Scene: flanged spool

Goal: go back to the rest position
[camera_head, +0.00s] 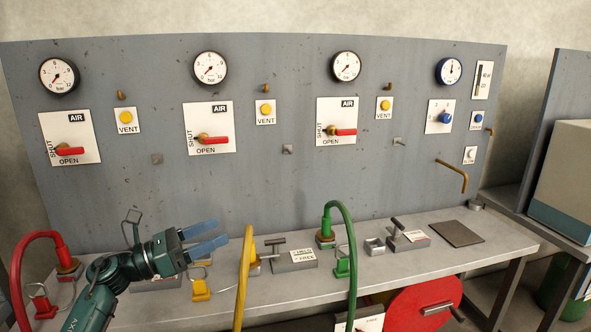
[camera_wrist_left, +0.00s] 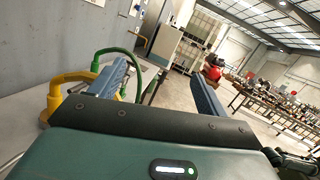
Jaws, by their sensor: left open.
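My left gripper (camera_head: 204,239) is above the front part of the grey bench (camera_head: 420,262), in front of the panel. Its two blue fingers are apart, with nothing between them. In the left wrist view the fingers (camera_wrist_left: 160,90) also stand wide apart. The yellow hose (camera_head: 243,275) rises just right of the fingertips in the head view; I cannot tell the exact gap. The hose also shows beyond the left finger in the wrist view (camera_wrist_left: 58,92). My right gripper is not in view.
A red hose (camera_head: 22,262) is at the left and a green hose (camera_head: 350,250) right of the yellow one. The grey panel (camera_head: 290,190) carries gauges and red-handled valves. A red reel (camera_head: 408,308) sits below the bench edge. A dark mat (camera_head: 456,233) lies at the right.

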